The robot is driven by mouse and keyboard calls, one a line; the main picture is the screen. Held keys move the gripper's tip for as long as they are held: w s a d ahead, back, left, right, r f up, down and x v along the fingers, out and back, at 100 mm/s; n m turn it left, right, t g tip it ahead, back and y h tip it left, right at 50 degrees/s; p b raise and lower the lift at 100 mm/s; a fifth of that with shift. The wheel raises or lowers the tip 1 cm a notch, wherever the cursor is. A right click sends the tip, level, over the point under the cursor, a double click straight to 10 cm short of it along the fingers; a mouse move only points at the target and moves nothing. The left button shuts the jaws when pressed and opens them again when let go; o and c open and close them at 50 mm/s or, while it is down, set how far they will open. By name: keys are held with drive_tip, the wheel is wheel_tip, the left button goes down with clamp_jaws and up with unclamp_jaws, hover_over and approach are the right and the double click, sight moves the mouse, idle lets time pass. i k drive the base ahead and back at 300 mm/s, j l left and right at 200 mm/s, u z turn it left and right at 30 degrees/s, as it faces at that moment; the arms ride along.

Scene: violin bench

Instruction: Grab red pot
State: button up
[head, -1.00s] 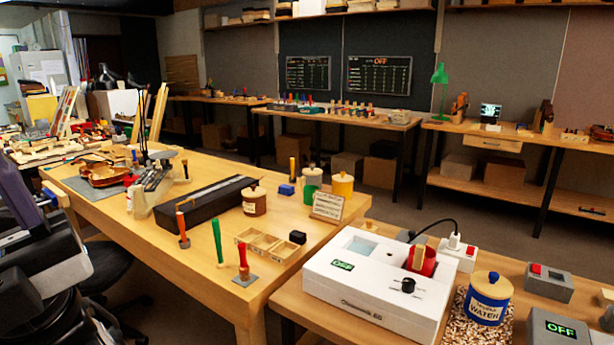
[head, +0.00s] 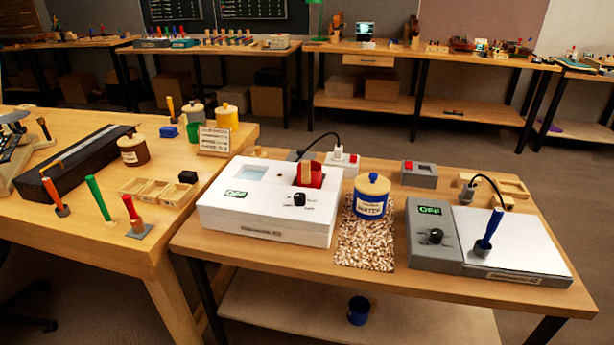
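A red pot (head: 309,175) sits in the right part of a white box-shaped device (head: 265,221), and only its upper part shows above the top. A light wooden piece stands at the pot's left side. The device has a green "OFF" display and a black knob. My gripper is not in view.
A blue lidded water jar (head: 371,204) stands on a pebbled mat right of the white device. A grey and white device (head: 500,242) with a blue-handled tool is further right. A power socket and black cable (head: 341,157) sit behind the pot. Tools and jars crowd the left bench (head: 221,155).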

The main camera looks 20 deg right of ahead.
sight(310, 173)
drive_tip(key=i+l+z, duration=0.1)
drive_tip(key=z, duration=0.25)
drive_tip(key=i+z, duration=0.45)
drive_tip(key=z, duration=0.25)
